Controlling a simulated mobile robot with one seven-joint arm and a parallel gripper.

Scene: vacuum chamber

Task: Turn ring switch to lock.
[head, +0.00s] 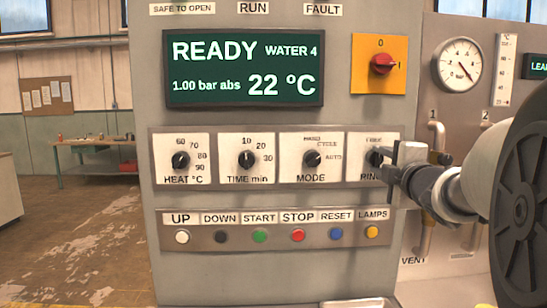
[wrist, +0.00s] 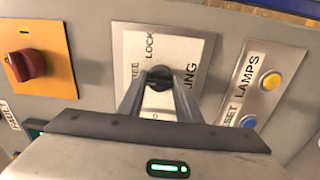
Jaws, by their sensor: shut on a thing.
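The ring switch is a black round knob (wrist: 160,78) on a white plate (wrist: 188,45) marked FREE, LOCK and RING. In the wrist view both fingers of my gripper (wrist: 159,88) are shut on the knob, one on each side. In the head view my gripper (head: 388,160) reaches the RING plate (head: 360,142) from the right and covers its right part, including the LOCK mark. The knob's pointer is not clear in either view.
The MODE knob (head: 312,158) sits just left of the ring switch. Below is a row of buttons, with the yellow LAMPS button (head: 372,232) nearest. The red main switch (head: 383,63) is above.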

